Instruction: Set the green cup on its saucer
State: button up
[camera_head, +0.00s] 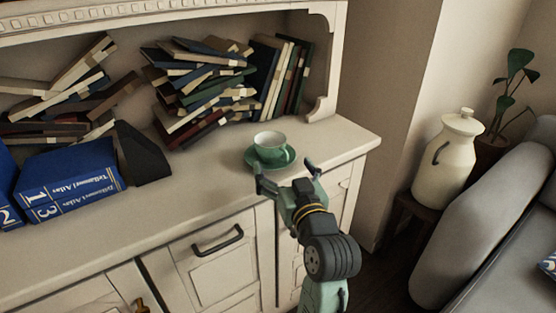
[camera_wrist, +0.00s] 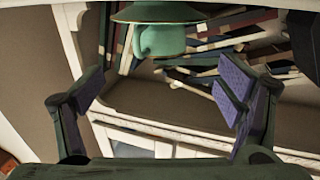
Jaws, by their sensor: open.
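The green cup (camera_head: 270,151), pale inside, stands upright on its green saucer (camera_head: 252,161) near the right end of the cabinet top. In the wrist view, which looks upside down, the cup (camera_wrist: 160,41) shows against the saucer (camera_wrist: 158,13) at the top edge. The cup appears to rest within the saucer's rim. My gripper (camera_head: 286,171) is open and empty, just in front of the saucer on the near side. In the wrist view its spread fingers (camera_wrist: 160,88) have the cup beyond them, with nothing between the pads.
Piled books (camera_head: 200,85) and upright books (camera_head: 283,75) fill the shelf behind. A black object (camera_head: 142,152) and blue atlas volumes (camera_head: 75,178) stand to the left. The cabinet top (camera_head: 205,185) left of the saucer is clear. A white jug (camera_head: 447,160) stands apart at right.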

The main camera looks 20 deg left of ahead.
jog(key=shift+s+d, duration=0.25)
jog(key=shift+s, duration=0.1)
